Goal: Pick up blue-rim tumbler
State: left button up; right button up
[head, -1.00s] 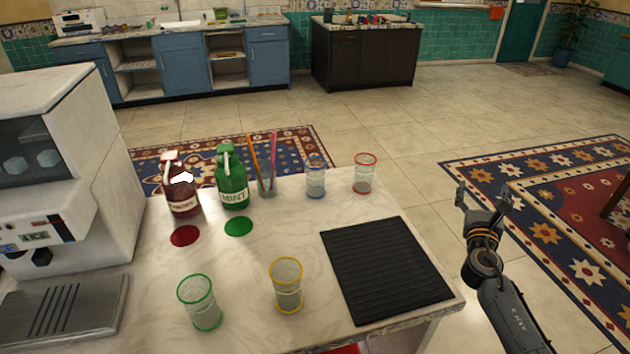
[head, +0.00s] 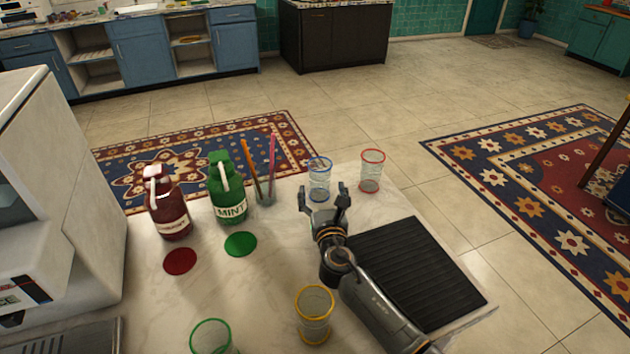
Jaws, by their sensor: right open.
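The blue-rim tumbler (head: 319,181) is clear and stands upright at the back of the marble counter, left of the red-rim tumbler (head: 371,172). My right gripper (head: 324,196) is over the counter, its open fingers pointing at the blue-rim tumbler from the front. In the picture the fingertips overlap the tumbler's lower part, and I cannot tell whether they touch it. Nothing is held between the fingers. My left gripper is not in view.
A green mint bottle (head: 227,190), a dark red bottle (head: 168,205) and a holder with straws (head: 264,187) stand left of the tumbler. Yellow-rim (head: 314,315) and green-rim (head: 212,338) tumblers stand in front. A black ribbed mat (head: 425,270) lies under my right forearm. An ice machine (head: 75,190) fills the left.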

aim_at(321, 187)
jog(key=shift+w, duration=0.5)
jog(key=shift+w+a, duration=0.1)
jog(key=shift+w, duration=0.25)
jog(key=w, duration=0.1)
jog(key=w+b, duration=0.1)
jog(key=w, duration=0.1)
jog(key=shift+w+a+f, duration=0.15)
jog(key=shift+a, duration=0.15)
jog(key=shift+w+b, duration=0.35)
jog(key=shift+w, duration=0.15)
jog(key=c, duration=1.3)
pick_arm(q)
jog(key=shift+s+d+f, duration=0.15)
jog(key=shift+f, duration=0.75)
